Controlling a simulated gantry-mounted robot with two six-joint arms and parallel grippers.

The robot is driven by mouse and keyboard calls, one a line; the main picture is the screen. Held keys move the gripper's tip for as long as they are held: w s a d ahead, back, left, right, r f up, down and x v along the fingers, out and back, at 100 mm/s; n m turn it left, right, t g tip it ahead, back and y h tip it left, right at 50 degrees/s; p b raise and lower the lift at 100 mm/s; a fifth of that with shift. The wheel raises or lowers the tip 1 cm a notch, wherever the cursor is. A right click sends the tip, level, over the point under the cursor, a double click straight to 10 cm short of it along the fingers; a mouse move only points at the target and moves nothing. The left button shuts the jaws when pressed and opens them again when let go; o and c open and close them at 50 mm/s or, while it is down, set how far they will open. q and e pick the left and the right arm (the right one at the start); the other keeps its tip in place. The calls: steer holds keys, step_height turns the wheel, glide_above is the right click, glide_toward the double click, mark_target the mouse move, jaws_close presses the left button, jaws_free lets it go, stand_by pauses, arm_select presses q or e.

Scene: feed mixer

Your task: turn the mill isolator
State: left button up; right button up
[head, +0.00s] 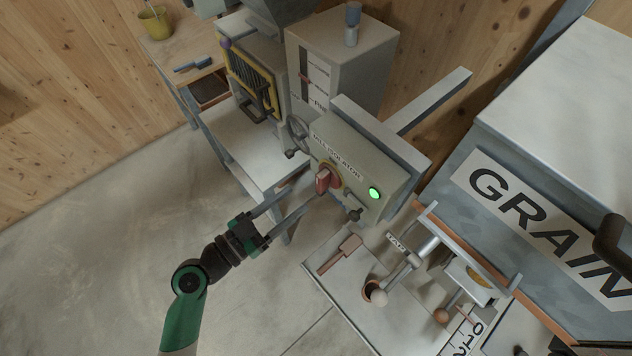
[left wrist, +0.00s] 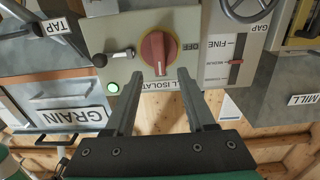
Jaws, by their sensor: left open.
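The mill isolator is a red rotary knob (head: 323,180) on a yellow plate, on the front of a beige box (head: 352,150) labelled MILL ISOLATOR. A green lamp (head: 375,193) on the box is lit. In the left wrist view the red knob (left wrist: 158,52) has a pale pointer line, with the word OFF beside it. My left gripper (head: 302,194) is open, its two long fingers pointing at the knob. In the left wrist view the fingers (left wrist: 160,95) stand apart with the knob beyond the gap; I cannot tell if they touch it. My right gripper is not in view.
The GRAIN bin (head: 510,150) stands at right. A tray (head: 345,280) with a wooden-handled tool is below. Open floor lies at left.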

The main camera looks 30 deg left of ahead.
mark_target(317, 184)
arm_select(q)
steer(key=x, duration=0.7)
steer(key=shift+w+d, duration=0.15)
steer(key=shift+w, duration=0.1)
jaws_close()
